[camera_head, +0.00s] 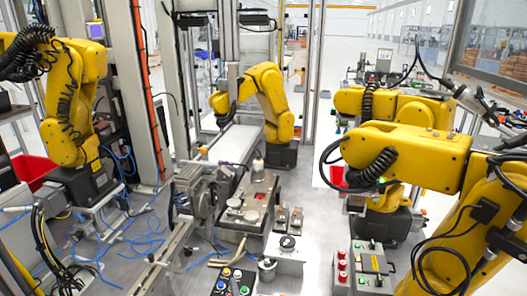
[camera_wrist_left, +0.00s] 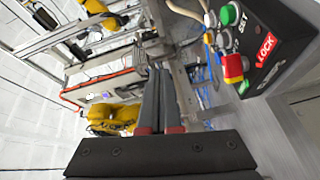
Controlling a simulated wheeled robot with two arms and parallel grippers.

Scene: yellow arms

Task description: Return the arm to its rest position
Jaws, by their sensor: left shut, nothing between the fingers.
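My left gripper (camera_wrist_left: 160,72) shows in the left wrist view, with its two long dark grey fingers side by side and shut, nothing held between them. Its broad black body fills the bottom middle of that view. Around the fingertips I see only background machinery, and no contact with anything shows. In the head view I cannot make out either of my grippers clearly. My right gripper is not in view.
A button box (camera_head: 232,283) stands at the bottom of the head view; a box with coloured buttons and a red LOCK label (camera_wrist_left: 265,47) is right of my fingers in the wrist view. Yellow robot arms (camera_head: 265,95) surround a metal workstation (camera_head: 240,215). Cables lie at left.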

